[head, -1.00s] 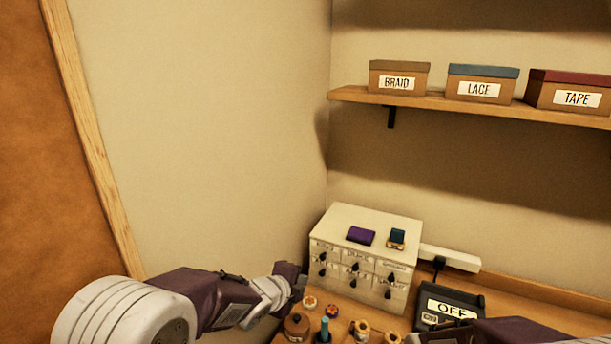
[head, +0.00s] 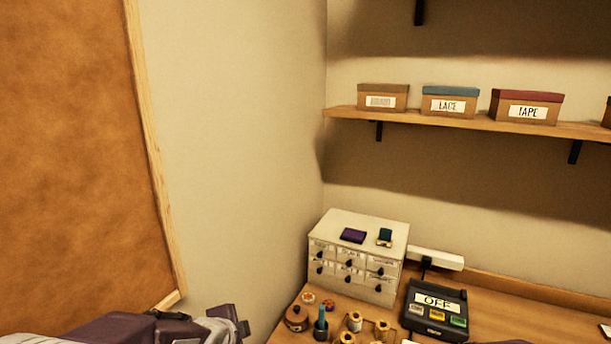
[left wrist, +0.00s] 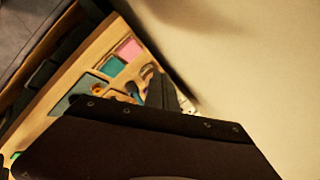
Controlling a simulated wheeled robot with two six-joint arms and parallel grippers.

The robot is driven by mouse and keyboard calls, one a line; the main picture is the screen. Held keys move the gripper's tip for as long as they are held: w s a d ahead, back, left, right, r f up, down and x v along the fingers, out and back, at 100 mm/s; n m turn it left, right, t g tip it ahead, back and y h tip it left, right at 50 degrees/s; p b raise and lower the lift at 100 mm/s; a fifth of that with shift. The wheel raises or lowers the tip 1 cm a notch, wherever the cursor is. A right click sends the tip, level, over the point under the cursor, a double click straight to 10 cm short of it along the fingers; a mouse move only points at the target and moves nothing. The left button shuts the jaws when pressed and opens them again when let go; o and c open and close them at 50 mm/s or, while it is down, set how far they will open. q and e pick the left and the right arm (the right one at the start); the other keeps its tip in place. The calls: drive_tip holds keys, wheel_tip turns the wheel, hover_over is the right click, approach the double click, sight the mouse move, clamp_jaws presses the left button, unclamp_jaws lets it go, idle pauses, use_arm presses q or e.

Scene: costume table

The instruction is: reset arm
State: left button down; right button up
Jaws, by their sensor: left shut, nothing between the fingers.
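My left gripper (head: 236,321) is at the bottom of the head view, left of the table and apart from the things on it. Its fingers are shut with nothing between them. In the left wrist view its dark fingers (left wrist: 163,92) point toward the table and wall. My right gripper is not seen; only a dark sliver of what may be my right arm shows at the bottom edge of the head view.
A white drawer cabinet (head: 352,268) stands in the table's corner, with a purple item (head: 353,236) and a teal item (head: 385,237) on top. Spools (head: 354,321), a brown jar (head: 296,318) and a box marked OFF (head: 435,308) stand before it. Labelled boxes (head: 449,102) sit on the shelf (head: 470,121).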

use_arm(q)
drive_tip(key=s+a+f+n+g, duration=0.1)
drive_tip(key=s+f+n+g, duration=0.2)
drive_tip(key=s+n, duration=0.4)
drive_tip(key=s+a+f+n+g, duration=0.1)
drive_tip(key=s+f+n+g, duration=0.3)
drive_tip(key=s+n, duration=0.4)
drive_tip(key=s+f, duration=0.1)
drive_tip(key=s, duration=0.3)
drive_tip(key=shift+a+f+y, duration=0.15)
drive_tip(key=shift+a+y, duration=0.15)
drive_tip(key=shift+a, duration=0.05)
